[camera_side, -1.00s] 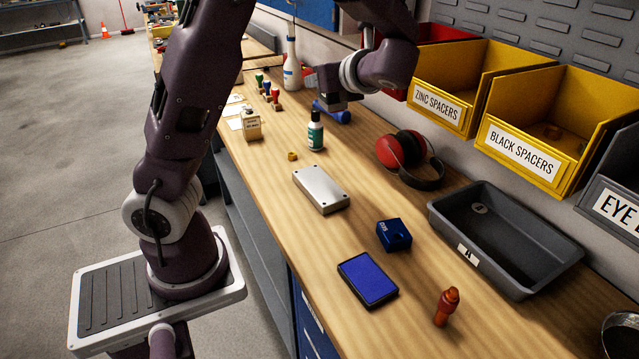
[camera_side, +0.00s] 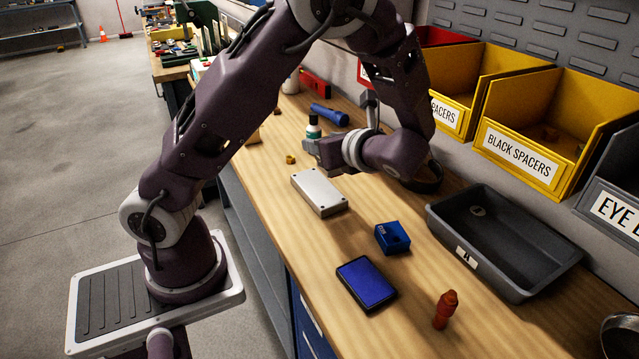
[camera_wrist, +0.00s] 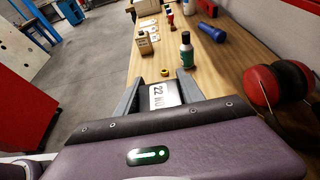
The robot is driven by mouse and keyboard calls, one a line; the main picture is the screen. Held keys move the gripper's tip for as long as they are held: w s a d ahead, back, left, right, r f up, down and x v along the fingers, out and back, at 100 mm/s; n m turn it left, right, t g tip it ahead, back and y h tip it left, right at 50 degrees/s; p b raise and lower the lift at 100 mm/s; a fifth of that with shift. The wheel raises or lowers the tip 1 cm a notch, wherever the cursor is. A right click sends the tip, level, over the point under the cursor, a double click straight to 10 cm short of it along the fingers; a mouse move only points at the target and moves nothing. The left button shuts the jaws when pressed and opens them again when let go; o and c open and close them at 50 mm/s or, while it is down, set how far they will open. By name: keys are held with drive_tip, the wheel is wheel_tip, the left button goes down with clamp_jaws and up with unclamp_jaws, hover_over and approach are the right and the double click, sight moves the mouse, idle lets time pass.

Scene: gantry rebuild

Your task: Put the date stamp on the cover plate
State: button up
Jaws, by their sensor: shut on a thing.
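The cover plate (camera_side: 319,191) is a silver-grey rectangular slab with dark screws at its corners, flat on the bench in the side view. It does not clearly show in the wrist view. My gripper (camera_side: 318,150) is just beyond the plate's far end, above the bench.
A green-labelled bottle (camera_side: 313,128) stands close behind my gripper; a yellow ring (camera_side: 290,160) lies left. A blue ink pad (camera_side: 366,283), blue block (camera_side: 392,238), orange-red object (camera_side: 445,309) and grey tray (camera_side: 455,240) are nearer. Red ear muffs (camera_wrist: 278,83) lie right.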

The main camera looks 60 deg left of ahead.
wheel_tip(320, 180, down, 8)
drive_tip(key=shift+f, duration=0.1)
drive_tip(key=o, duration=1.4)
drive_tip(key=shift+o, duration=0.2)
